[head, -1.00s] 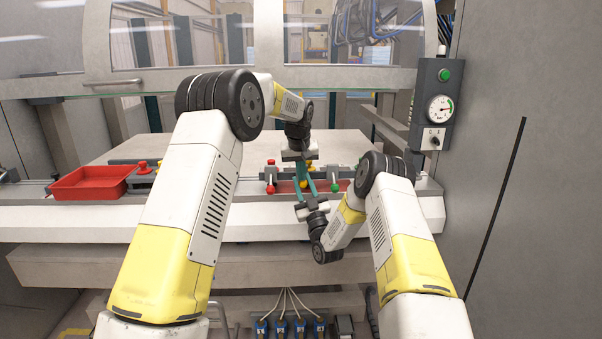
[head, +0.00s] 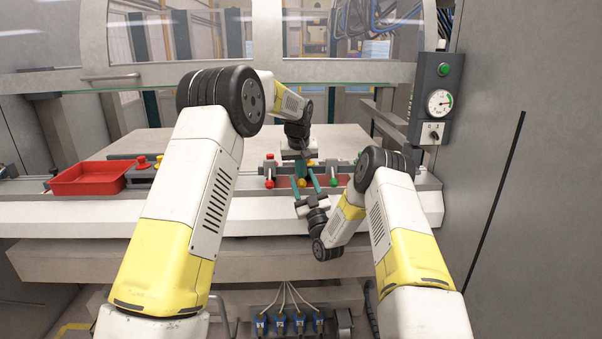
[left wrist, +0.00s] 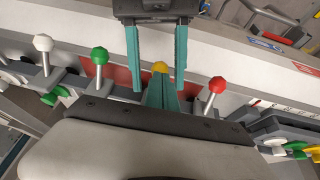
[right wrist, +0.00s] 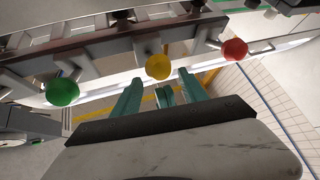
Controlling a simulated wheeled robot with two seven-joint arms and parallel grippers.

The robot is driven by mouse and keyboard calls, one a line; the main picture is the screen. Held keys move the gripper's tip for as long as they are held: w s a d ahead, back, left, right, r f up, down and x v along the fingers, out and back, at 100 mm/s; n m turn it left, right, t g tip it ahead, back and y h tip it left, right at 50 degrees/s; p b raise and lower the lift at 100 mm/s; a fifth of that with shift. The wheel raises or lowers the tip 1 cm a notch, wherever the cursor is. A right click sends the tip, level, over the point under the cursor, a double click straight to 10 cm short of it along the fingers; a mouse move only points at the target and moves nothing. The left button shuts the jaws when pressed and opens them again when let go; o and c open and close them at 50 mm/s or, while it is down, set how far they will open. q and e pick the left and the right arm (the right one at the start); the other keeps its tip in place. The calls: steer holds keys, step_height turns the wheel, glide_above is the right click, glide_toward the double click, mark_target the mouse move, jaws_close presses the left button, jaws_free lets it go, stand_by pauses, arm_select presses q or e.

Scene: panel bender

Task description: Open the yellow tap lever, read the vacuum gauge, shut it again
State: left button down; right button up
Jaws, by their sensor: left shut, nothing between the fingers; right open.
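The yellow tap lever's ball knob (head: 302,183) sits between a red and a green one at the front of the machine bed. It also shows in the left wrist view (left wrist: 160,67) and right wrist view (right wrist: 158,66). My right gripper (right wrist: 160,80) is open, its teal fingers either side of the knob near the tips; contact cannot be told. My left gripper (left wrist: 162,80) is shut and empty, its fingers close together beside the yellow knob. The vacuum gauge (head: 439,103) hangs on a grey box at right, its needle pointing right near a green band; its figures are too small to read.
The red knob (head: 270,183) and green knob (head: 334,183) stand close on either side. A red tray (head: 88,178) lies on the bed at left. The gauge box has a green button (head: 443,69) and a switch (head: 433,137).

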steer(key=v, duration=1)
steer(key=w+r+n+g, duration=0.1)
steer(key=w+r+g, duration=0.3)
steer(key=r+g, duration=0.3)
steer(key=s+d+r+m+g+h, duration=0.3)
steer(key=s+d+r+h, duration=0.3)
steer(key=r, duration=0.4)
steer(key=s+r+m+g, duration=0.2)
steer(key=s+g, duration=0.1)
steer(key=s, duration=1.5)
steer(key=s+r+m+g, duration=0.2)
steer(key=s+g, duration=0.2)
steer(key=s, duration=1.4)
steer(key=shift+s+a, duration=0.15)
steer(key=shift+a, duration=0.2)
